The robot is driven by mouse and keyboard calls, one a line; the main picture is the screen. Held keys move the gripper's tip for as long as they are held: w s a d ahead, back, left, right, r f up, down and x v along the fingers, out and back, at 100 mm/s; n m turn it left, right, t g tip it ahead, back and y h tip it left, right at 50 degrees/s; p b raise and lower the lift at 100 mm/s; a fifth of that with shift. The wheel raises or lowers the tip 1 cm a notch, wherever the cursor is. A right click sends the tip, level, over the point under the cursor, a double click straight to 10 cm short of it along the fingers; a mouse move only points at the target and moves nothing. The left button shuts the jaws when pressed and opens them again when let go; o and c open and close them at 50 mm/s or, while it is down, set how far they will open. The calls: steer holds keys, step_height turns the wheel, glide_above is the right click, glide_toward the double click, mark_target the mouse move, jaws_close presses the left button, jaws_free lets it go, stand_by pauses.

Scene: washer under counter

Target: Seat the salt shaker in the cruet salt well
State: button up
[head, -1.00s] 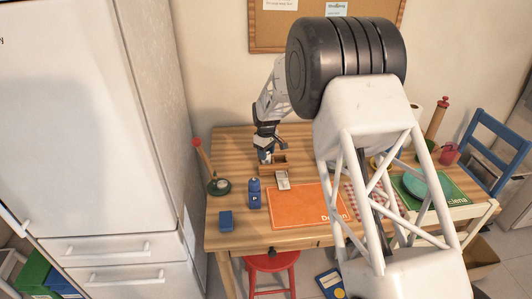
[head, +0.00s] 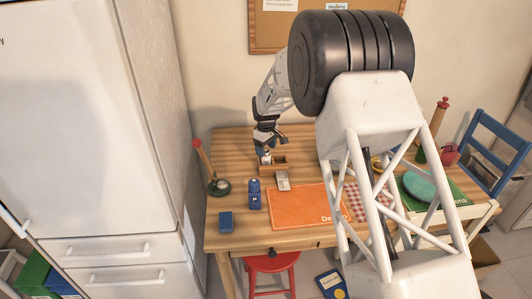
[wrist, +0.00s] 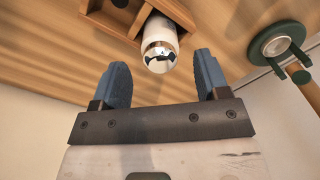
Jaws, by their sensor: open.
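The salt shaker (wrist: 157,50) has a white body and a shiny metal cap. In the wrist view its lower body goes down between the wooden walls of the cruet (wrist: 118,18); its base is hidden, so I cannot tell how deep it sits. Another cruet compartment beside it shows a dark round opening. In the head view the shaker (head: 267,158) is at the left part of the small wooden cruet (head: 281,169). My gripper (head: 268,148) is open just above the shaker. In the wrist view its blue fingers (wrist: 161,64) stand apart on either side of the cap, with visible gaps.
A silver-white item (head: 283,181) lies in front of the cruet. A blue bottle (head: 254,194), a blue box (head: 226,221) and an orange mat (head: 303,208) are nearer the front. A dark green round stand with a wooden post (head: 219,186) is to the left. The wall is close behind.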

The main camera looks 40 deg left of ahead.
step_height(320, 180, up, 9)
steer(key=shift+r, duration=0.15)
stand_by(0.4)
stand_by(0.8)
steer(key=w+d+r+m, duration=0.1)
steer(key=d+r+m, duration=0.1)
steer(key=d+r, duration=0.75)
steer(key=w+d+r+m, duration=0.2)
steer(key=d+r, duration=0.2)
steer(key=d, duration=1.1)
steer(key=s+d+r+m+t, duration=0.15)
steer(key=s+d+r, duration=0.25)
steer(key=d, duration=0.7)
steer(key=s+d+r+m, duration=0.3)
steer(key=d+r, duration=0.1)
steer(key=d, duration=0.8)
steer(key=s+d+m, duration=0.5)
steer(key=s+d, duration=0.9)
steer(key=d, duration=0.3)
steer(key=s+d+f+m, duration=0.2)
steer(key=s+d, duration=0.4)
steer(key=s, duration=0.3)
steer(key=s+d+f+m+t, duration=0.1)
steer(key=s+d+f+m, duration=0.1)
steer(key=s+d, duration=0.4)
steer(key=s, duration=0.3)
steer(key=shift+f+m, duration=0.35)
steer(key=shift+f, duration=0.05)
